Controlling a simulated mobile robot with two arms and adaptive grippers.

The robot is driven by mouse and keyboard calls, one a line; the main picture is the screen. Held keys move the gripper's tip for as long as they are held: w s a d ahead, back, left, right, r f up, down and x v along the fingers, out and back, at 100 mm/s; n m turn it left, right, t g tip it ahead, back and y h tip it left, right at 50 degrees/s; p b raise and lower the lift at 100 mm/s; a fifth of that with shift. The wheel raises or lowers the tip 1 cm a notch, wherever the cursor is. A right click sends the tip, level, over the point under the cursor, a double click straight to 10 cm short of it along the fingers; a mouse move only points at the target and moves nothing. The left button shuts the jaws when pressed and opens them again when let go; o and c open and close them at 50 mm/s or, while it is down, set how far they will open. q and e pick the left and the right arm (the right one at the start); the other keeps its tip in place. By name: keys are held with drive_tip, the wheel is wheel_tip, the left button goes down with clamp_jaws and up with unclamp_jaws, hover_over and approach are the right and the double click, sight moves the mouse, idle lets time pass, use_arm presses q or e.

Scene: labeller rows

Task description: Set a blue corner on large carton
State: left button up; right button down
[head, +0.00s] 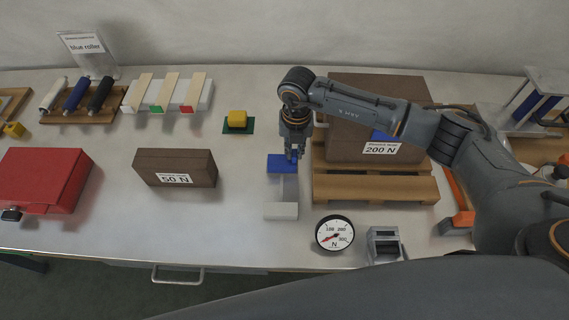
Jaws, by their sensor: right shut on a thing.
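The large carton (349,112) is brown, carries a "200 N" label and stands on a wooden pallet (330,187) right of centre. My right gripper (292,156) points down left of the carton, its fingers shut on a blue corner (276,163). That corner is at the back end of a pale grey holder (281,211); I cannot tell whether it still touches it. A blue patch (380,136) shows on the carton's front top edge, partly behind my right arm. My arm also hides part of the carton's top. My left gripper is out of view.
A round gauge (334,233) and a small grey block (384,245) stand in front of the pallet. The table between the small carton and holder is clear.

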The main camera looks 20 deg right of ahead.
drive_tip(key=shift+r+p, duration=2)
drive_tip(key=shift+r, duration=1.4)
